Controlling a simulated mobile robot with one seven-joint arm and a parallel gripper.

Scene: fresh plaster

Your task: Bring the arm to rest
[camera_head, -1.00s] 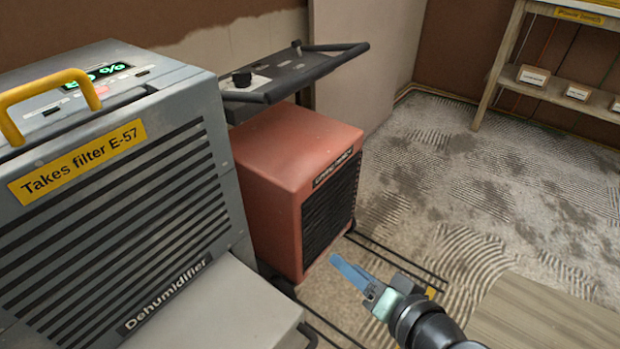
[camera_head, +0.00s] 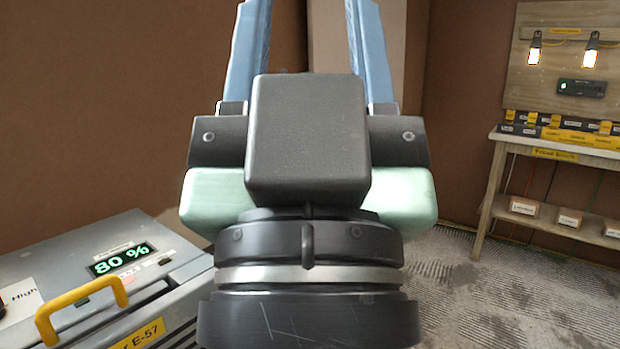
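My gripper (camera_head: 308,50) is raised close in front of the head camera, in the middle of the view. Its two blue fingers point up and stand well apart, with only the wall showing between them. It is open, and nothing shows in it; the fingertips are cut off by the top edge. My wrist below it hides the middle of the scene.
The grey dehumidifier (camera_head: 40,300) with a yellow handle (camera_head: 82,308) stands at lower left, its display (camera_head: 122,259) reading 80 %. A wooden bench (camera_head: 480,215) with small boxes on its lower shelf stands at right, below a board (camera_head: 525,75) with two lit lamps. Bare floor (camera_head: 470,300) lies before it.

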